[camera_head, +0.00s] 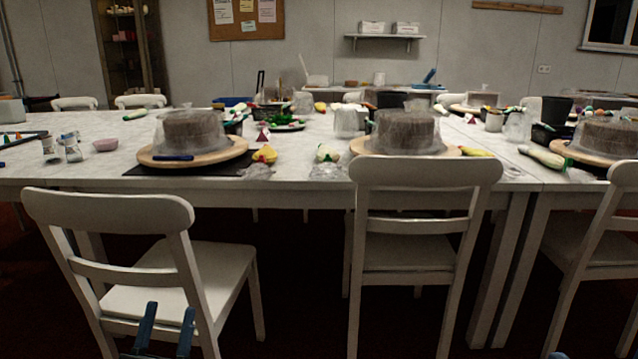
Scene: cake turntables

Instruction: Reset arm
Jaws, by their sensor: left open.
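My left gripper (169,312) shows at the bottom left, its two blue fingers apart with nothing between them. It is in front of the seat of the left white chair, below table height. A small blue tip at the bottom edge on the right looks like part of my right gripper (557,355); the rest is out of frame. On the white table (100,170) several round cakes under clear plastic stand on wooden turntables: one on the left (195,130), one in the middle (405,132) and one at the right edge (608,138).
White chairs stand along the near side: left (112,212), middle (425,172) and right (628,173). A wall shelf (385,37) hangs at the back.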

